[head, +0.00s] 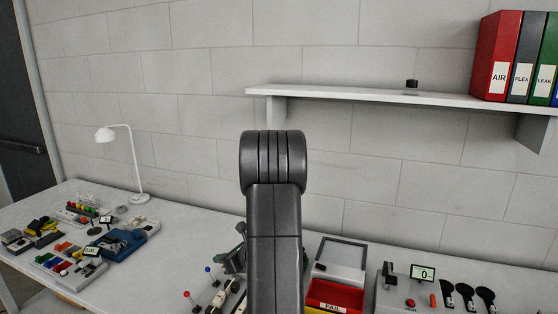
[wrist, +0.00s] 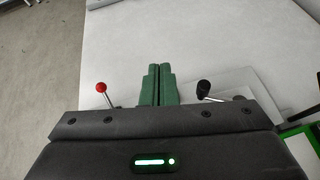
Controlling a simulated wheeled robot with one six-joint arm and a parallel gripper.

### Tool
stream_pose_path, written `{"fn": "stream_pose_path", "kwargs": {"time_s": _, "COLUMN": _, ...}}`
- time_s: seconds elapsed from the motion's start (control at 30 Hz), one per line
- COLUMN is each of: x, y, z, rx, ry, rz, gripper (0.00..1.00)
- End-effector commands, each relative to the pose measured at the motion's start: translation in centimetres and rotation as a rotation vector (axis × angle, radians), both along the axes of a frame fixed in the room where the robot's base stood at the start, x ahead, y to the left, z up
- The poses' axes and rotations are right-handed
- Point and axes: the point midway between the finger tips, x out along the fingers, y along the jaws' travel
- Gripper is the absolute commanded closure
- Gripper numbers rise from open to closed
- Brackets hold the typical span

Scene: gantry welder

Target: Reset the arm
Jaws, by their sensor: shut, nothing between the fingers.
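My gripper (wrist: 159,84) shows in the wrist view as two green fingers pressed together, with nothing between them. It hangs over a pale, bare surface, and its height above that surface is hard to tell.
The white bench (head: 185,235) runs along the block wall. A lamp (head: 130,160) and small devices stand at left. A red FAIL bin (head: 334,295) and a gauge display (head: 423,273) are right of my arm. A wall shelf (head: 350,94) holds binders (head: 497,55) at upper right.

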Motion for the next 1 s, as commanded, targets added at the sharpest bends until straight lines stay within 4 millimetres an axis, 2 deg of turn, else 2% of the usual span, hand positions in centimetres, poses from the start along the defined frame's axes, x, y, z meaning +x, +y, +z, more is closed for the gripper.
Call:
{"fn": "stream_pose_path", "kwargs": {"time_s": 0.03, "x": 0.2, "y": 0.5, "z": -1.4, "rx": 0.000, "ry": 0.003, "rz": 0.001, "gripper": 1.00}}
{"fn": "stream_pose_path", "kwargs": {"time_s": 0.17, "x": 0.9, "y": 1.8, "z": -3.1, "rx": 0.000, "ry": 0.000, "rz": 0.001, "gripper": 1.00}}
{"fn": "stream_pose_path", "kwargs": {"time_s": 0.2, "x": 0.6, "y": 0.8, "z": -3.4, "rx": 0.000, "ry": 0.005, "rz": -0.005, "gripper": 1.00}}
{"fn": "stream_pose_path", "kwargs": {"time_s": 0.4, "x": -0.4, "y": -2.1, "z": -5.5, "rx": 0.001, "ry": 0.005, "rz": -0.008, "gripper": 1.00}}
{"fn": "stream_pose_path", "kwargs": {"time_s": 0.57, "x": -1.0, "y": -3.5, "z": -7.2, "rx": 0.001, "ry": 0.005, "rz": -0.004, "gripper": 1.00}}
{"fn": "stream_pose_path", "kwargs": {"time_s": 0.7, "x": -2.3, "y": -5.8, "z": -8.8, "rx": 0.000, "ry": -0.001, "rz": -0.006, "gripper": 1.00}}
{"fn": "stream_pose_path", "kwargs": {"time_s": 0.8, "x": -3.2, "y": -7.3, "z": -9.0, "rx": 0.001, "ry": -0.002, "rz": -0.006, "gripper": 1.00}}
{"fn": "stream_pose_path", "kwargs": {"time_s": 1.0, "x": -4.3, "y": -9.3, "z": -7.3, "rx": 0.001, "ry": -0.004, "rz": -0.003, "gripper": 1.00}}
